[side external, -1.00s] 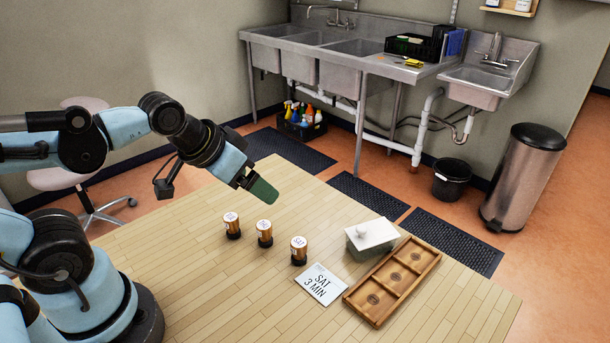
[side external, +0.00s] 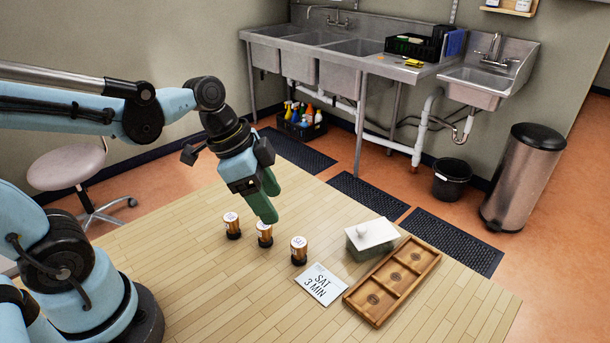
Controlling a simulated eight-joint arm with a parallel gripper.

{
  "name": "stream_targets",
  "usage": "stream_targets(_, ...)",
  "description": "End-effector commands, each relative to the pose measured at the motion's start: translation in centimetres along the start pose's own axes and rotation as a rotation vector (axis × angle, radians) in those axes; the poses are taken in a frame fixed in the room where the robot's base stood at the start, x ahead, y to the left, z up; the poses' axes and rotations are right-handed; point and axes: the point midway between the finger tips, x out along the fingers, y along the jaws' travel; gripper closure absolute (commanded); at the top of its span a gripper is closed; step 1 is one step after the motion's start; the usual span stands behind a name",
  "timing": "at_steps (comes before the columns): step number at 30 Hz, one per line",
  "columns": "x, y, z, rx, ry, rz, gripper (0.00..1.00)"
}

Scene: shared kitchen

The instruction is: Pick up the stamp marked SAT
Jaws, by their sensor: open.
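Three small copper-coloured stamps with white lettered tops and dark bases stand upright in a row on the wooden table: a left stamp (side external: 232,226), a middle stamp (side external: 265,237) and a right stamp (side external: 299,251). The lettering on their tops is too small to read surely. A white card (side external: 320,284) reading "SAT 3 MIN" lies flat in front of the right stamp. My gripper (side external: 267,214), with green fingers, is open and empty, pointing down. Its fingertips overlap the top of the middle stamp in the picture; their height above it is hard to judge.
A wooden tray (side external: 349,295) with three compartments lies to the right of the card. A lidded box (side external: 372,246) with a white top stands behind it. The table (side external: 190,290) is bare at the front and left.

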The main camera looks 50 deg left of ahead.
Motion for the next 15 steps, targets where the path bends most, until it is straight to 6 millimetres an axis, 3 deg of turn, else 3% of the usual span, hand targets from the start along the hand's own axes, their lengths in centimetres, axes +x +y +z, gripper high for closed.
stream_targets(8,1.2,0.4,-0.4,0.106,0.000,0.059,0.37)
stream_targets(15,3.8,0.5,-0.4,0.105,0.000,0.057,0.37)
